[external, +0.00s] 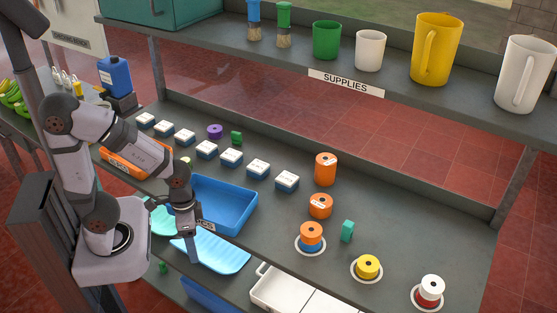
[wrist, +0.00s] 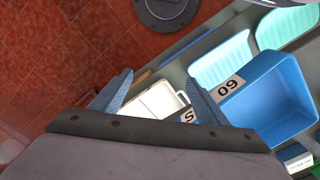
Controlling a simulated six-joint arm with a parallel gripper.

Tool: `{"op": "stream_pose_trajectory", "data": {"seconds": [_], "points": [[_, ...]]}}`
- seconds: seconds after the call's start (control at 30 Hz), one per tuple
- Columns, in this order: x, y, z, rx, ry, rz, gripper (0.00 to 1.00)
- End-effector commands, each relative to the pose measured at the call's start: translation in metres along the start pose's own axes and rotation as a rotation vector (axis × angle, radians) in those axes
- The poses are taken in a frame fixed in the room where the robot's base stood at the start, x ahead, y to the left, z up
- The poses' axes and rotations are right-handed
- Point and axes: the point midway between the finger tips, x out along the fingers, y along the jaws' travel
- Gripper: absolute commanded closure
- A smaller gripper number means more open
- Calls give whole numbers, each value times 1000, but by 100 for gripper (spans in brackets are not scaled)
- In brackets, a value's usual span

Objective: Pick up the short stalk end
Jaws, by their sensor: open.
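I cannot pick out a stalk end with certainty in either view. A small green piece (external: 162,268) lies low at the left in the external view, below the bench edge, and is too small to identify. My gripper (external: 193,255) points down over the light blue ribbed tray (external: 228,254) near the front edge of the bench. In the wrist view my gripper (wrist: 160,98) has its two fingers spread apart with nothing between them. A white tray (wrist: 158,103) shows beyond the gap, lower down.
A blue bin (external: 222,205) stands behind my gripper; its wall also shows in the wrist view (wrist: 268,95). White-topped blocks (external: 258,167), orange spools (external: 325,168) and a teal block (external: 347,231) stand on the bench. An upper shelf (external: 440,88) holds cups.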

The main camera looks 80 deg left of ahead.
Motion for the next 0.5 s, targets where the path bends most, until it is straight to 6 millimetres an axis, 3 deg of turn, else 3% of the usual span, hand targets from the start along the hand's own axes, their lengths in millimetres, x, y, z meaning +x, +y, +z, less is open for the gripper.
{"op": "stream_pose_trajectory", "data": {"seconds": [0.33,0.5], "points": [[-1,0,0,-8,0,1,42],[-12,-7,-8,-156,-7,17,42]]}}
